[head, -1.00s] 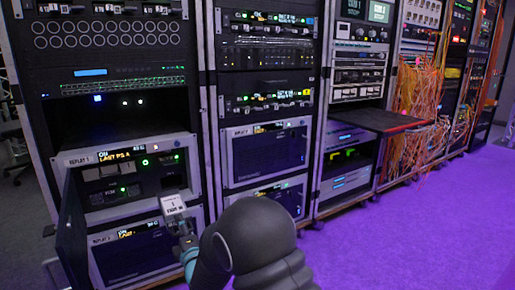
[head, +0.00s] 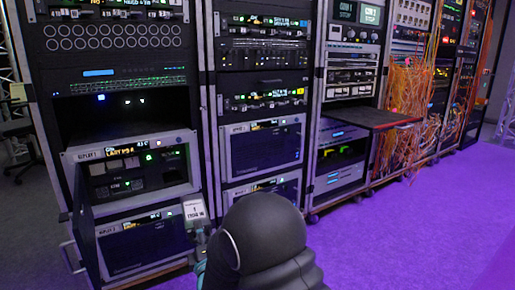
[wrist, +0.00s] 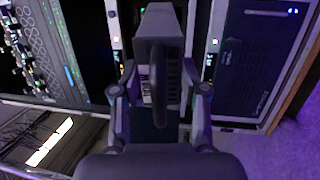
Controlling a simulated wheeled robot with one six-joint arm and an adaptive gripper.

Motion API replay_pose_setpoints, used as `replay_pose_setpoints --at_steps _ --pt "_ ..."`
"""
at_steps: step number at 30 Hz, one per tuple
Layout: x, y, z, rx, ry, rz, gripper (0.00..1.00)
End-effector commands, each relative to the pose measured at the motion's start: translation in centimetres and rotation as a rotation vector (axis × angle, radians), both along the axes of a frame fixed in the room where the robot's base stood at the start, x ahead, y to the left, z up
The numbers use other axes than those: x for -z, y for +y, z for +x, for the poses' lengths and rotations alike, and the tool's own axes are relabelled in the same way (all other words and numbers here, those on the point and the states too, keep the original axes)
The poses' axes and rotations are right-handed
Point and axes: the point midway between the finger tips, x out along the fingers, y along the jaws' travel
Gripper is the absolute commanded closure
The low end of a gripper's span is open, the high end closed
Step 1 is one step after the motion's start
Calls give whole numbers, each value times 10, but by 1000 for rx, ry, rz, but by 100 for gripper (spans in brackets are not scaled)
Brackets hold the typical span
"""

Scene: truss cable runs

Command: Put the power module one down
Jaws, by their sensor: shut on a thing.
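The power module (head: 194,209) is a small block with a white label reading "1" in the head view. It is held in front of the rack's lower right side, clear of the frame as far as I can tell. In the wrist view the module (wrist: 160,22) is a grey block with a dark loop handle. My gripper (wrist: 159,88) has one finger on each side of the handle and is shut on it. In the head view my gripper (head: 203,236) is partly hidden behind my dark arm.
The Replay 1 unit (head: 130,165) shows lit modules and a dark gap. A dark door (head: 86,232) stands open at its left. The Replay 2 unit (head: 145,243) is below. A dark shelf (head: 370,117) juts out further right. Purple floor (head: 410,225) is clear at right.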

Motion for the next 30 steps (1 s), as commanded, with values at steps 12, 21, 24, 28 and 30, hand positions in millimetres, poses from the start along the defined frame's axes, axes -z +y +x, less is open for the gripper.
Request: replay_pose_setpoints --at_steps 12,21,24,28,30 --pt "1 -149 -11 307 -2 -1 100" --pt "-2 -270 -35 550 -2 -3 100" --pt "-4 -298 -40 602 -4 -1 100" --pt "-9 -321 -39 641 -6 0 100" --pt "-10 -327 -39 653 -6 0 100"
